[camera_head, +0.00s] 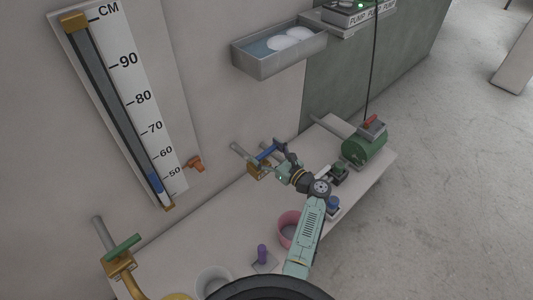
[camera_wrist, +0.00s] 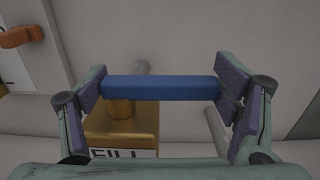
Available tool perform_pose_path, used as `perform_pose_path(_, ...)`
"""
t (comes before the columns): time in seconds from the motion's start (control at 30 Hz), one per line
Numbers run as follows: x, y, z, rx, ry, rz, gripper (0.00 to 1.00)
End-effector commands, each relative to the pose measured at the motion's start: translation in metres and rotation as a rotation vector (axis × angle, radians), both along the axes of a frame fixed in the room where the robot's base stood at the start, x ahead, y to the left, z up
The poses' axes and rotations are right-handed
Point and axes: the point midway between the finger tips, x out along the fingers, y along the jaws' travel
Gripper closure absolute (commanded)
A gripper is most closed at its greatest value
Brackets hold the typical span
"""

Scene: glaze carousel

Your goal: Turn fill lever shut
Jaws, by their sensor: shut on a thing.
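The fill lever is a blue bar (camera_wrist: 160,88) on a brass valve body (camera_wrist: 125,128) with a partly visible "FILL" label. In the wrist view the bar lies level across the picture. My gripper (camera_wrist: 162,95) is shut on it, with one finger pad at each end of the bar. In the head view the blue lever (camera_head: 266,151) sits on the valve at the wall, partly hidden by my gripper (camera_head: 283,157).
A tall level gauge (camera_head: 125,95) hangs on the wall at left, with an orange clip (camera_head: 193,163) beside it. A green-handled valve (camera_head: 122,246) is at lower left. A pink bucket (camera_head: 287,229), purple item (camera_head: 262,253) and green pump (camera_head: 364,149) stand on the bench.

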Motion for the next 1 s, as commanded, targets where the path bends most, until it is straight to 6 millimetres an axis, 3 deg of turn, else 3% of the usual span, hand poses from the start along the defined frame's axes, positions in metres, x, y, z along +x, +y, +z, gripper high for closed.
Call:
perform_pose_path(0.1, 0.000, 0.001, 0.000, -0.001, 0.000, 0.001, 0.68)
perform_pose_path(0.13, 0.000, 0.001, 0.000, -0.001, 0.000, 0.001, 0.17)
perform_pose_path(0.2, 0.000, 0.001, 0.000, -0.001, -0.001, 0.001, 0.12)
perform_pose_path(0.4, 0.000, 0.001, 0.000, -0.001, -0.001, 0.000, 0.00)
perform_pose_path(0.77, -0.002, -0.002, 0.000, 0.000, 0.000, -0.002, 0.00)
perform_pose_path(1.0, -0.026, -0.028, 0.000, -0.001, -0.001, -0.005, 0.00)
